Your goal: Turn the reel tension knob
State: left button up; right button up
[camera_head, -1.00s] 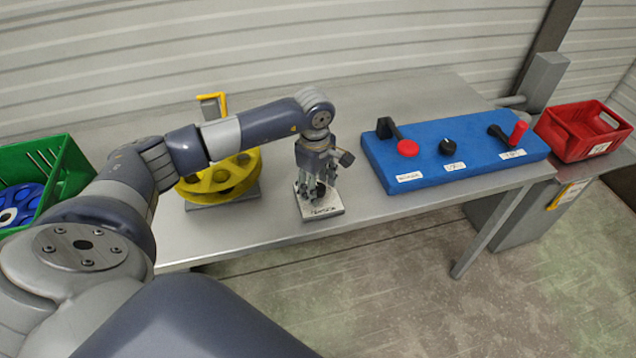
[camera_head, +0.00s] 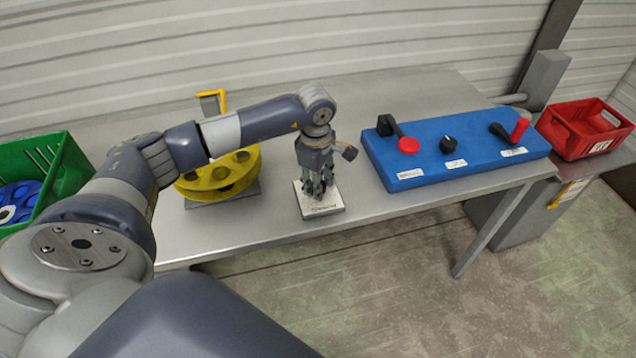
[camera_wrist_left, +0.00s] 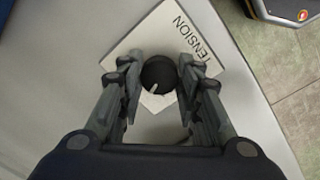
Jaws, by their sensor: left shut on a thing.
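The tension knob (camera_wrist_left: 158,76) is round and black with a white pointer line, seen in the left wrist view. It sits on a pale plate (camera_head: 330,211) marked TENSION, near the front edge of the table; the plate also shows in the left wrist view (camera_wrist_left: 140,42). My left gripper (camera_head: 319,191) points straight down over the plate. Its fingers stand on both sides of the knob and are shut on it. In the head view the fingers hide the knob. My right gripper is not in view.
A yellow reel (camera_head: 218,176) stands left of the plate. A blue panel (camera_head: 425,152) with levers and a black knob (camera_head: 447,144) lies to the right. A green crate (camera_head: 62,180) is at far left, a red crate (camera_head: 574,147) at far right. Table (camera_head: 270,225) between is clear.

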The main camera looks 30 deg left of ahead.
pick_arm(q)
jog(key=n+b, duration=0.2)
jog(key=n, duration=0.4)
jog(key=shift+w, duration=0.1)
jog(key=n+b, duration=0.1)
jog(key=n, duration=0.5)
jog(key=shift+n+y, duration=0.3)
jog(key=n, duration=0.5)
jog(key=shift+w+r+g+b, duration=0.1)
jog(key=shift+g+b, duration=0.2)
jog(key=shift+b, duration=0.05)
jog(key=n, duration=0.3)
jog(key=shift+n, duration=0.7)
jog(key=o, duration=1.1)
